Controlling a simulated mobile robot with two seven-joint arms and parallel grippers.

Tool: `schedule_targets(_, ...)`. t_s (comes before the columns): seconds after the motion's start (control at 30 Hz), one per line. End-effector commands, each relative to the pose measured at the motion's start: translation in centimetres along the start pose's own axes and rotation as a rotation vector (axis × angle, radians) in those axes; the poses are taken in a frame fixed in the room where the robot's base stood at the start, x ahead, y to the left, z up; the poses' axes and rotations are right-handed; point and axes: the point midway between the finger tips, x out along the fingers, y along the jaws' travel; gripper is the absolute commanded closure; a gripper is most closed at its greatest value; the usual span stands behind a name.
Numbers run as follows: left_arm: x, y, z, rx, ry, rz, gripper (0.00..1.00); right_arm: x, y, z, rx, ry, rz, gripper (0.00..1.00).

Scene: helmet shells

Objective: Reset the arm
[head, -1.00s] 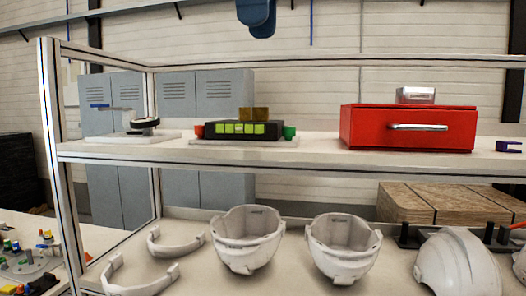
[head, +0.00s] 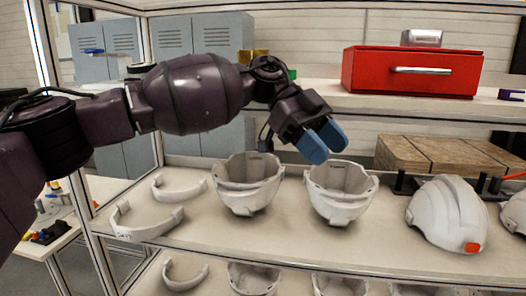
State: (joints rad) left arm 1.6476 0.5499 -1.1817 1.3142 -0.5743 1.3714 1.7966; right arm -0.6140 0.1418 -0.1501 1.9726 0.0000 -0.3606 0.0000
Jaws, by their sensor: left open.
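My left arm comes in from the left and crosses in front of the rack. My left gripper (head: 324,140), with blue fingertips, is open and empty. In the picture its fingertips sit just above the right one of two upturned white helmet shells (head: 341,205); whether they touch it I cannot tell. The other upturned shell (head: 248,187) stands to its left. My right gripper does not show.
The middle shelf (head: 300,240) also holds two white curved bands (head: 147,222) at left and a domed white helmet (head: 447,215) at right. A red drawer box (head: 368,70) stands on the upper shelf. Wooden boards (head: 430,155) lie behind. More shells stand on the lower shelf.

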Motion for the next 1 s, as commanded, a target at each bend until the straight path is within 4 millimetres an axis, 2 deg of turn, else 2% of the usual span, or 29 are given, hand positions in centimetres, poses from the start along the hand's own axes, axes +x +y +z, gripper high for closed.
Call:
schedule_targets(0.03, 1.1, 0.0, 1.0, 0.019, 0.066, -0.016, 0.51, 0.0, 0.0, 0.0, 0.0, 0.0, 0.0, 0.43)
schedule_targets(0.2, 3.8, -0.1, 2.9, 0.089, 0.257, -0.102, 0.51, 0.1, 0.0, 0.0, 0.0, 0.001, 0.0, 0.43)
schedule_targets(0.5, 6.9, 0.1, 6.5, 0.159, 0.579, -0.364, 0.51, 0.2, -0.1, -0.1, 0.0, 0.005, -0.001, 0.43)
schedule_targets(0.77, 7.6, 1.0, 10.6, 0.147, 0.781, -0.683, 0.51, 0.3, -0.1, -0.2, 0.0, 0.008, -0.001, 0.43)
schedule_targets(1.0, 7.5, 2.8, 15.9, 0.065, 0.873, -1.014, 0.51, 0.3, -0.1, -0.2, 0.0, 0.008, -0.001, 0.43)
